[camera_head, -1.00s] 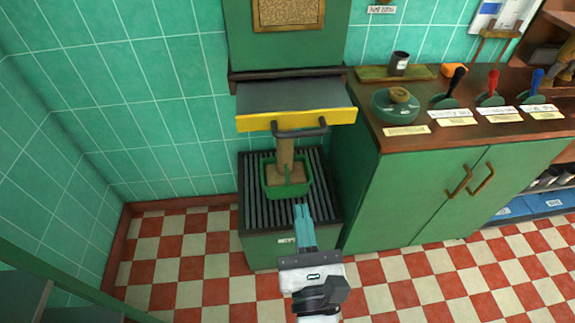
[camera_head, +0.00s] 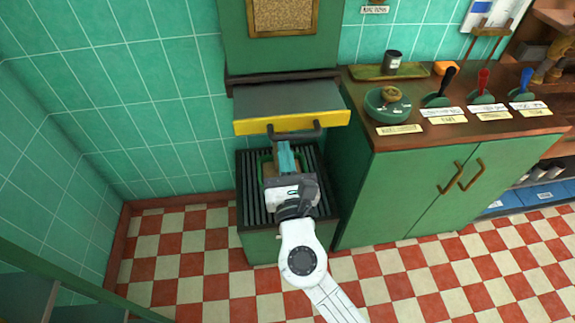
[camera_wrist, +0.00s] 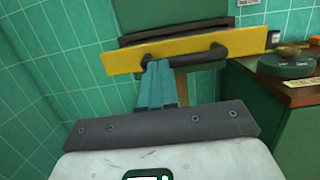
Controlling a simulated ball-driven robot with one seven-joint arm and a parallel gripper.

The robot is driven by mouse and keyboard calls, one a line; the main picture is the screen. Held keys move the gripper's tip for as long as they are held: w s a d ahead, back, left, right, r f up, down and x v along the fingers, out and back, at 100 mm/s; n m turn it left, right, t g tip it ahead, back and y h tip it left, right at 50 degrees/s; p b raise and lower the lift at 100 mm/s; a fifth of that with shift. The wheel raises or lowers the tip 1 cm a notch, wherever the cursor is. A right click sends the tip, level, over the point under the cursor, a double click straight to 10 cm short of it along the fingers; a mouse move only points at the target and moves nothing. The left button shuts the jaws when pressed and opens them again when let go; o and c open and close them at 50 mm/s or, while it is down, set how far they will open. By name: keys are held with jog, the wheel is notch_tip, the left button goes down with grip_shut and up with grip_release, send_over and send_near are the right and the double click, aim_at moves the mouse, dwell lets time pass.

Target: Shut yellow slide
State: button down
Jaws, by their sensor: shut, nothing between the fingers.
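The yellow slide (camera_head: 291,122) is a grey plate with a yellow front and a dark bar handle (camera_head: 318,131). It sticks out from the green cabinet. In the wrist view the yellow front (camera_wrist: 120,58) spans the upper picture, with its handle (camera_wrist: 205,57) in the middle. My gripper (camera_head: 285,147) is shut and empty, with teal fingers pointing at the slide. In the wrist view the fingertips (camera_wrist: 157,64) overlap the left end of the handle. Whether they touch it cannot be told.
Below the slide, a slatted green stand (camera_head: 247,190) holds a green tray (camera_head: 264,162), mostly hidden by my gripper. A brown column (camera_wrist: 181,88) shows behind my fingers. To the right stands a green cupboard (camera_head: 400,190) with colored levers on top. Checkered floor is free at left.

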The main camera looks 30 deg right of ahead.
aim_at(278, 112)
jog(key=shift+w+d, duration=0.1)
jog(key=shift+w, duration=0.1)
jog(key=x, duration=0.3)
jog(key=f+b+x, duration=0.1)
jog(key=x, duration=0.3)
jog(key=f+b+x, duration=0.1)
jog(key=x, duration=0.3)
jog(key=shift+w+d, duration=0.3)
jog(key=shift+w, duration=0.2)
jog(key=shift+w+r, duration=0.1)
jog(key=shift+r, duration=0.1)
jog(key=shift+d, duration=0.1)
